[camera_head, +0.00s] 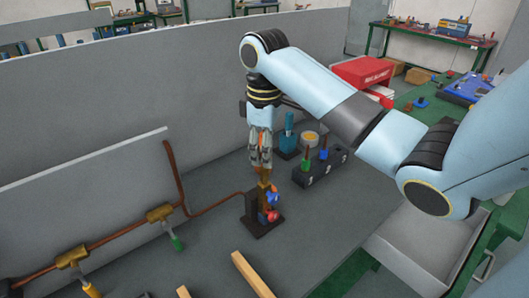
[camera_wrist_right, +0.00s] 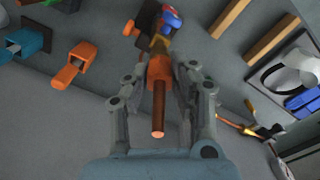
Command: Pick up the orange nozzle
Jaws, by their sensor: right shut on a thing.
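My right gripper (camera_head: 262,165) points straight down in the head view, its fingers closed just above a small dark stand (camera_head: 262,222) with blue and red knobs. In the right wrist view my right gripper (camera_wrist_right: 160,80) has its fingers on either side of an orange nozzle (camera_wrist_right: 159,68) with a copper-coloured rod (camera_wrist_right: 158,112), and is shut on it. The nozzle sits in line with the brass part and the blue and red knobs (camera_wrist_right: 171,17) beyond it; I cannot tell if they touch. My left gripper is not in view.
A black block (camera_head: 318,168) holding green- and blue-topped pieces stands to the right of the stand. A copper pipe (camera_head: 110,240) with brass valves runs at the left. Wooden bars (camera_head: 252,274) lie in front. A grey wall (camera_head: 190,85) stands behind.

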